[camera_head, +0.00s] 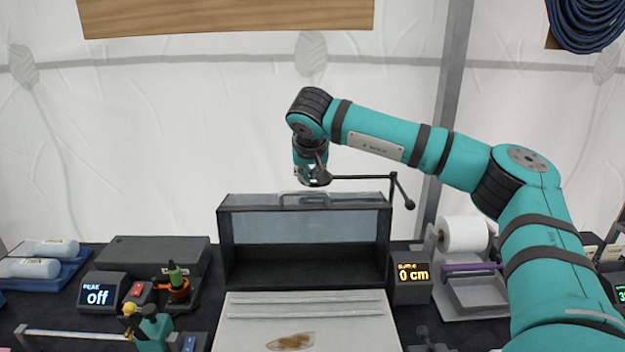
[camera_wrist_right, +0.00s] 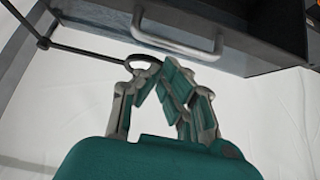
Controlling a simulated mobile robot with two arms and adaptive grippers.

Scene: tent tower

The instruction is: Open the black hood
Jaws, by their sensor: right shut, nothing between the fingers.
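The black hood (camera_head: 228,240) is a dark-framed box with a pale clear pane, at the middle of the head view. A metal bar handle (camera_head: 303,195) sits along its top front edge. The handle also shows in the right wrist view (camera_wrist_right: 178,47). The small display (camera_head: 411,272) beside the hood reads 0 cm. My right gripper (camera_head: 314,180) is above the hood's top edge, close to the handle. In the wrist view its fingers (camera_wrist_right: 165,85) are shut and empty, apart from the handle in the picture. My left gripper is not in view.
A thin black jointed rod (camera_head: 360,177) with a ring end reaches close to my right gripper. A pale board (camera_head: 250,335) lies before the hood. A paper roll (camera_head: 463,234) stands to the right, a dark box (camera_head: 150,254) to the left.

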